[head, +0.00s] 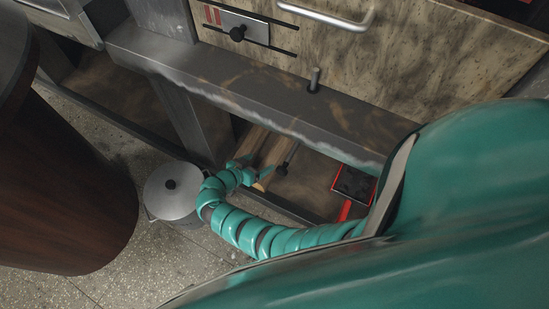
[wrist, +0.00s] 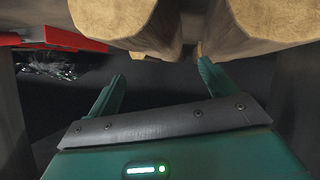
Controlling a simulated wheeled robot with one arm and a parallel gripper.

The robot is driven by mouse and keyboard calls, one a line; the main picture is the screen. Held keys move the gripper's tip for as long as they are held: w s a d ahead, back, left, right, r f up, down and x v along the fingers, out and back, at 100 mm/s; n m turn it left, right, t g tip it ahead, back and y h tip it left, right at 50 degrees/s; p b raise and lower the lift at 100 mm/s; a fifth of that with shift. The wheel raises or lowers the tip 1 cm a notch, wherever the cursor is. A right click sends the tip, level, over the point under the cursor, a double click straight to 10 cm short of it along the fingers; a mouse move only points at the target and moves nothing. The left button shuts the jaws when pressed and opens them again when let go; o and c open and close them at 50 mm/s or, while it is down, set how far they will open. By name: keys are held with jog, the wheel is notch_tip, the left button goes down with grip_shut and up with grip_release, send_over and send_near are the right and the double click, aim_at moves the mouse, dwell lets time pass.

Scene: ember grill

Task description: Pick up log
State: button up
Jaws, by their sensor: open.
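Pale wooden logs (head: 254,143) lie side by side in the low opening under the grill's grey ledge. In the wrist view, a left log (wrist: 122,18) and a right log (wrist: 272,25) show close, with a narrow gap between them and more wood behind. My gripper (head: 257,178) has reached into the opening beside the logs. In the wrist view, my gripper (wrist: 160,85) is open, with nothing between its fingers. The fingertips are just below the log ends in the picture; whether they touch is unclear. In the head view, my wrist partly hides the logs.
A black and red object (head: 354,184) lies right of the logs; red also shows in the wrist view (wrist: 60,38). A lidded metal pot (head: 170,193) stands on the floor near my arm. The grey ledge (head: 240,95) overhangs the opening. A brown rounded cabinet (head: 65,190) stands left.

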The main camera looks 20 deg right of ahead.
jog(key=shift+b+x, duration=0.95)
jog(key=shift+x, duration=2.95)
jog(key=shift+a+f, duration=0.1)
jog(key=c, duration=1.6)
jog(key=shift+c, duration=0.3)
